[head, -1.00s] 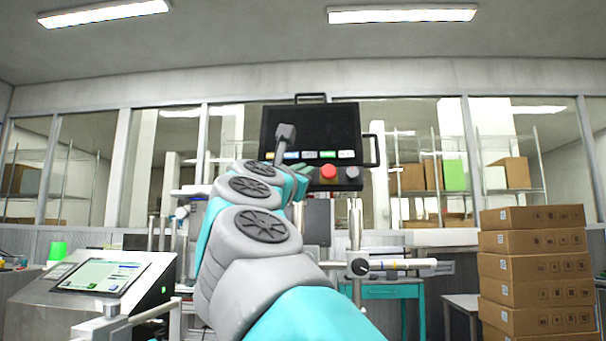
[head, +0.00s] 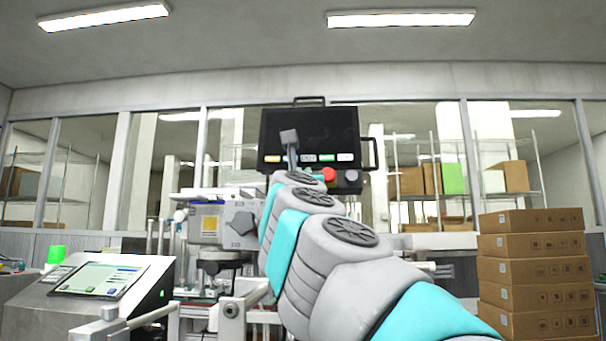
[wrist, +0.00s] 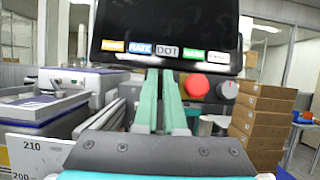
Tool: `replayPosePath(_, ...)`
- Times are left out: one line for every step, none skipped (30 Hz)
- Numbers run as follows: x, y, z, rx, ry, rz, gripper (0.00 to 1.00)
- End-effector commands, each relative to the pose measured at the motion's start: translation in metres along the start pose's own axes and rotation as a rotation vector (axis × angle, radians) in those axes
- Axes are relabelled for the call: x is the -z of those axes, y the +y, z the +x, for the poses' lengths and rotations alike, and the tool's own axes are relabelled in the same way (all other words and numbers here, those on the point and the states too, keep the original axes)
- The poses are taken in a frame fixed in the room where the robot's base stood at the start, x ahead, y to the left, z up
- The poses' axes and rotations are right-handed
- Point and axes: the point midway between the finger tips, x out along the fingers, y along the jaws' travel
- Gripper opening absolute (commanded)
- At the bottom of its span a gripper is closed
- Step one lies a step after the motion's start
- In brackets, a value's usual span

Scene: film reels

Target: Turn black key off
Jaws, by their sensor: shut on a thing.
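A black control panel (head: 330,128) hangs ahead of me, and its lower screen with coloured labels shows in the wrist view (wrist: 175,22). My gripper (wrist: 160,72) has its two green fingers nearly together at the panel's lower edge, below the blue and dark labels. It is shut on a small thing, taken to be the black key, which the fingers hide. The key's turned position cannot be seen. To the right, apart from the fingers, are a red button (wrist: 197,86) and a dark grey knob (wrist: 228,89). In the head view my arm covers the fingertips.
Brown boxes (head: 531,270) are stacked at the right. A white machine (head: 225,222) stands below and left of the panel. A console with a tilted screen (head: 105,278) is at the lower left. Glass partitions and shelves stand behind.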

Motion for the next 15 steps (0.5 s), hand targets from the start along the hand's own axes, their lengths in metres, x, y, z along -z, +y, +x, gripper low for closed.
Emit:
replayPosePath(-0.0007, 0.0003, -0.0001, -0.001, -0.001, -0.001, 0.00)
replayPosePath(-0.0008, 0.0002, -0.0001, -0.001, -0.001, -0.001, 0.00)
replayPosePath(-0.0008, 0.0002, 0.0000, -0.001, -0.001, -0.001, 0.00)
replayPosePath(-0.0008, 0.0003, -0.0001, -0.001, -0.001, -0.001, 0.00)
replayPosePath(-0.0008, 0.0003, -0.0001, -0.001, -0.001, 0.000, 0.00)
replayPosePath(-0.0009, 0.0002, -0.0001, -0.001, -0.001, 0.000, 0.00)
replayPosePath(-0.0009, 0.0002, -0.0001, 0.000, -0.001, 0.000, 0.00)
replayPosePath(-0.0009, 0.0002, -0.0001, 0.000, -0.001, 0.000, 0.08)
replayPosePath(-0.0009, 0.0001, -0.0001, 0.000, -0.001, 0.000, 0.13)
replayPosePath(-0.0009, 0.0001, -0.0001, 0.000, -0.001, 0.000, 0.16)
replayPosePath(-0.0009, 0.0001, -0.0001, 0.000, -0.001, 0.000, 0.20)
replayPosePath(-0.0008, 0.0000, -0.0001, 0.000, -0.001, 0.000, 0.20)
replayPosePath(-0.0008, 0.0000, -0.0001, 0.000, -0.001, 0.000, 0.20)
replayPosePath(-0.0007, 0.0000, -0.0001, 0.000, -0.001, 0.000, 0.20)
replayPosePath(-0.0006, 0.0002, -0.0001, 0.000, -0.001, 0.000, 0.20)
